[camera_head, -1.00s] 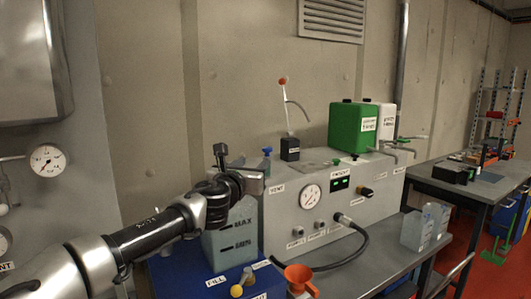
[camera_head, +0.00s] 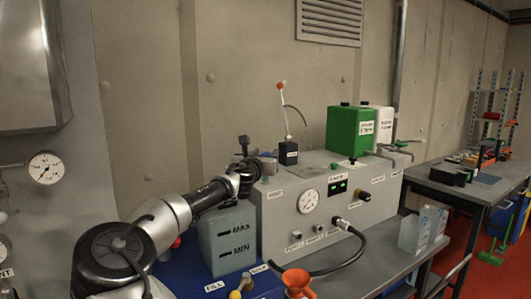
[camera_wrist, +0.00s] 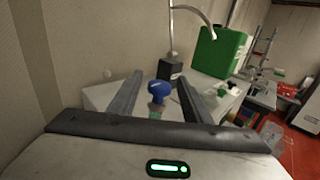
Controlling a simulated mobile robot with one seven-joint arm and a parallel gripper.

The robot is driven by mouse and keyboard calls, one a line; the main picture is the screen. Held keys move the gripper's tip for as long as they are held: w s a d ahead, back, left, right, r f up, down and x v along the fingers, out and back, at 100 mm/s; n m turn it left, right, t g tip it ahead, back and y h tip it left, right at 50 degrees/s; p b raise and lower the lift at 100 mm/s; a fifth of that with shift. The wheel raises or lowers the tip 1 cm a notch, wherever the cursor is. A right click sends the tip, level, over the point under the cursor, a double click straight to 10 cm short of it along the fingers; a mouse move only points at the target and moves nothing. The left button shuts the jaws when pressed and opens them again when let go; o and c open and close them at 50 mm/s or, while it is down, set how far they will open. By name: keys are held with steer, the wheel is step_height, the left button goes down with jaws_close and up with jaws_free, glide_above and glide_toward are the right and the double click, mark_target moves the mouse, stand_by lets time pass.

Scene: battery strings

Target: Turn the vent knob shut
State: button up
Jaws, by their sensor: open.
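The vent knob is the blue knob (camera_wrist: 159,93) on a short stem on top of the grey box. In the wrist view it stands upright between my two fingers, with a gap visible on each side. In the head view my gripper hides it. My gripper (camera_wrist: 160,80) is open, its fingers reaching forward on either side of the knob; no contact shows. In the head view my gripper (camera_head: 269,164) is at the left end of the grey box (camera_head: 285,208), above the VENT label (camera_head: 274,194).
A black block with a thin post (camera_head: 288,152) stands behind the knob. A green canister (camera_head: 350,130) is further right on the box. A translucent tank (camera_head: 228,240) is below my arm.

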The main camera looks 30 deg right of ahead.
steer(key=shift+w+d, duration=0.2)
steer(key=shift+d, duration=0.05)
steer(key=c, duration=1)
